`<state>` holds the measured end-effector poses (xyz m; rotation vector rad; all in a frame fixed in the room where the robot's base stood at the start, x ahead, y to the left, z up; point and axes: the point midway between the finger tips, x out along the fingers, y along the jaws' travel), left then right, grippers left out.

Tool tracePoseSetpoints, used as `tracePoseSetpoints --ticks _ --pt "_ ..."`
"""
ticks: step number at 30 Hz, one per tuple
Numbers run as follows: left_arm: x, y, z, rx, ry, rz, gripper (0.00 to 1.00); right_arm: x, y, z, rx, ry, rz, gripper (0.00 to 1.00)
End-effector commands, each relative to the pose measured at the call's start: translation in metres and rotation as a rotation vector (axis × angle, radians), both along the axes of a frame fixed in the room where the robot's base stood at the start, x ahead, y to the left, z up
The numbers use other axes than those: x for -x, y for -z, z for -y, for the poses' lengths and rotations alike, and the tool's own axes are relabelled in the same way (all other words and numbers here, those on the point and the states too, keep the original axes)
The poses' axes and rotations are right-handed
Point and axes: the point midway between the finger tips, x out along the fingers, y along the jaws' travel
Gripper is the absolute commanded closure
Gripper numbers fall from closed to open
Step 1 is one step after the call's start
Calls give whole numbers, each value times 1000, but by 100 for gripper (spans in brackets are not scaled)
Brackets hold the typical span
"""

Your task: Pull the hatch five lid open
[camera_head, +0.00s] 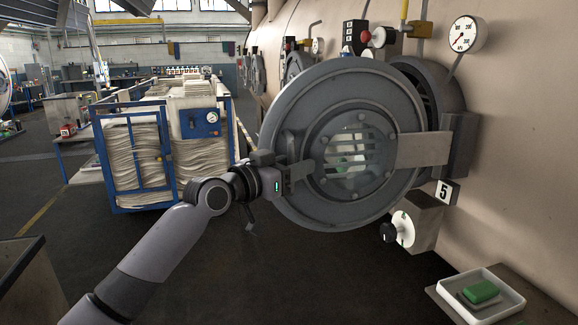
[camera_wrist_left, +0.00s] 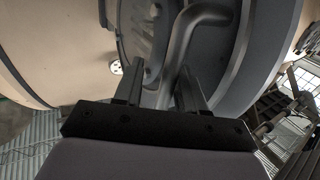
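The hatch five lid (camera_head: 345,145) is a heavy round grey disc with a barred glass window. It stands ajar, swung away from the dark port ring (camera_head: 440,90) behind it, and hangs from a bracket (camera_head: 424,149) at its right. My left gripper (camera_head: 296,172) is at the lid's left side. In the left wrist view its two fingers (camera_wrist_left: 163,85) lie on either side of the lid's curved grey handle (camera_wrist_left: 185,42) and appear shut on it. The exact contact is partly hidden. My right gripper is not in view.
A number 5 plate (camera_head: 446,192) and a control box with a dial (camera_head: 412,222) sit below the lid. A white tray (camera_head: 512,300) with a green block is at lower right. Blue-framed fabric carts (camera_head: 140,165) stand at left. The floor before the lid is clear.

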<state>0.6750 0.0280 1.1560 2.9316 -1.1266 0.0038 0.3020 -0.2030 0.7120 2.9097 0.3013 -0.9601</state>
Motion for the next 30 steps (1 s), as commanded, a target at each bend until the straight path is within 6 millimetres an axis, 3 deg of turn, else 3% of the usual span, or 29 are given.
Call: tracePoseSetpoints --ticks 14,30 --pt "2 2 -5 -1 -4 -3 62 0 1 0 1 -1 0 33" --pt "46 2 -43 -1 -1 -1 62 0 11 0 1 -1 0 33"
